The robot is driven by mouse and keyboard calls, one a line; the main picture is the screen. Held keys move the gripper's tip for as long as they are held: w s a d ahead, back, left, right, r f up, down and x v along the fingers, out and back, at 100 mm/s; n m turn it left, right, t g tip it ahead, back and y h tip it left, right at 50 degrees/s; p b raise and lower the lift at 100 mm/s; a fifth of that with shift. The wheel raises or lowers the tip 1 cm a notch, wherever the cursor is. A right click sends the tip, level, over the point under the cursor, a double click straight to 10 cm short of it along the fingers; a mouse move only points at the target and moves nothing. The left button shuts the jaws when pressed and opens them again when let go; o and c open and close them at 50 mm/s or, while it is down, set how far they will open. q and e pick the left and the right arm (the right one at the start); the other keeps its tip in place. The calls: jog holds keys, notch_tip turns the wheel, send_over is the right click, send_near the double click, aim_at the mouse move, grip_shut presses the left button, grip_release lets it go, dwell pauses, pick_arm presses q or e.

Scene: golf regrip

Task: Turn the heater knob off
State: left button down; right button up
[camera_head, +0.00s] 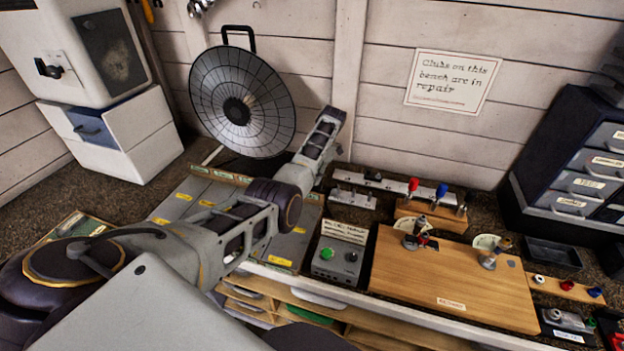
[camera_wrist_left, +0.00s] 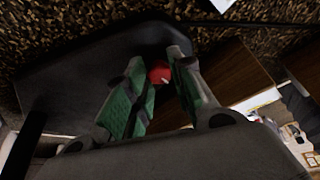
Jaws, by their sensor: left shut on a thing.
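The heater appears to be the round dish (camera_head: 218,92) with a wire grille and a top handle, standing against the wall. Its foot is hidden, and I see no knob on it in the head view. In the left wrist view, a red knob (camera_wrist_left: 160,74) with a pale mark sits between the green-padded fingers of my left gripper (camera_wrist_left: 157,62), which is shut on it. A dark grey surface (camera_wrist_left: 65,75) lies around the knob. In the head view my left arm reaches across the bench; its fingertips cannot be made out. My right gripper is not in view.
Right of my arm stand a small box with a green button (camera_head: 327,253), a wooden board (camera_head: 450,285) with small tools, and a block holding red- and blue-topped pieces (camera_head: 430,218). A white cabinet (camera_head: 130,130) is at left, dark drawers (camera_head: 575,185) at right.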

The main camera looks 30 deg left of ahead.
pick_arm(q)
jog(key=shift+a+n+h+b, duration=0.15)
jog(key=shift+n+h+b, duration=0.4)
jog(key=shift+n, duration=0.85)
jog(key=c, duration=1.2)
grip_release()
jog(key=shift+r, duration=0.1)
jog(key=shift+v, duration=3.65)
jog(key=shift+w, duration=0.15)
